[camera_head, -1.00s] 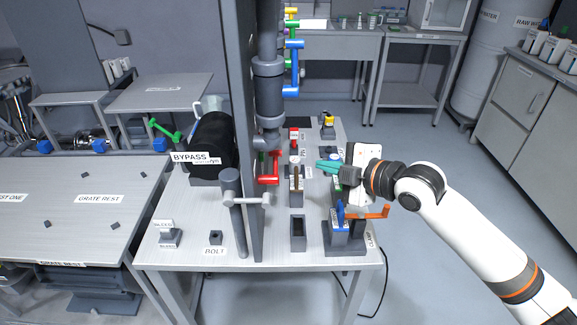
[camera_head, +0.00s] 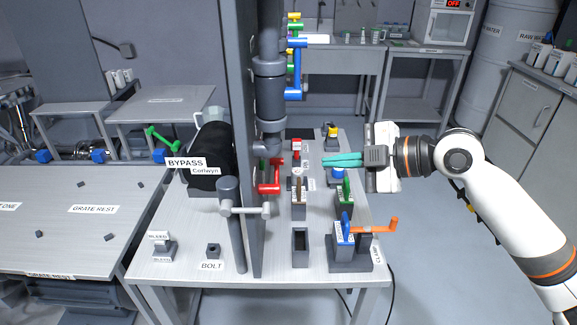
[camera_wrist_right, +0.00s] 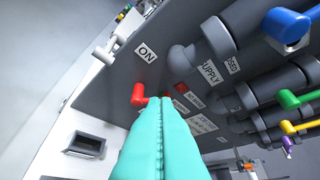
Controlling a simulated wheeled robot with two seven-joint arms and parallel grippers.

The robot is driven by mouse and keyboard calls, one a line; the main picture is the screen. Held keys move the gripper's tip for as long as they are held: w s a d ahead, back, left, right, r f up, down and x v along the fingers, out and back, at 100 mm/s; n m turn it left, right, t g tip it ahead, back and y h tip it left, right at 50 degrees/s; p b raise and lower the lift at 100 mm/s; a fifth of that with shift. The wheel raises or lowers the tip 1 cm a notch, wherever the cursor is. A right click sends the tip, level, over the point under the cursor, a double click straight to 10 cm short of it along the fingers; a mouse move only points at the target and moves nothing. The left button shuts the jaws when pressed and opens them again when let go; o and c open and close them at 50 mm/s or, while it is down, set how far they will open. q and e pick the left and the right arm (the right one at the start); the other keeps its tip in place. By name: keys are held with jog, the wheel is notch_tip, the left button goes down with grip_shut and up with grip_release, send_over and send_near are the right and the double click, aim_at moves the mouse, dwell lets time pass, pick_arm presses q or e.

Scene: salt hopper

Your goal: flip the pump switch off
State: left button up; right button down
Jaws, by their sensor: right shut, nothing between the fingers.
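No label reading "pump" is legible, so I cannot tell for sure which switch it is. My right gripper (camera_head: 325,160) has teal fingers, shut and empty, pointing left toward the panel above the switches. In the wrist view its fingertips (camera_wrist_right: 158,100) overlap a red handle (camera_wrist_right: 138,97) on the panel; contact cannot be told. My left gripper is out of view.
The grey panel (camera_head: 246,120) and a thick pipe (camera_head: 268,85) stand upright left of the gripper. An orange lever (camera_head: 380,226) sticks out at the table's right edge. Open floor lies to the right.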

jog(key=w+d+f+p+x, duration=0.1)
jog(key=p+x, duration=0.2)
jog(key=x, duration=0.9)
jog(key=shift+w+f, duration=0.35)
jog(key=shift+w+m+g, duration=0.4)
jog(key=shift+g, duration=0.1)
jog(key=w+m+g, duration=0.1)
jog(key=w+f+m+g, duration=0.1)
jog(key=g, duration=0.1)
jog(key=w+f+m+g+b, duration=0.1)
jog(key=m, duration=0.1)
jog(key=shift+f+g+h, duration=0.15)
jog(key=shift+g+h, duration=0.15)
jog(key=shift+h, duration=0.1)
jog(key=shift+w+d, duration=0.1)
dwell(0.7)
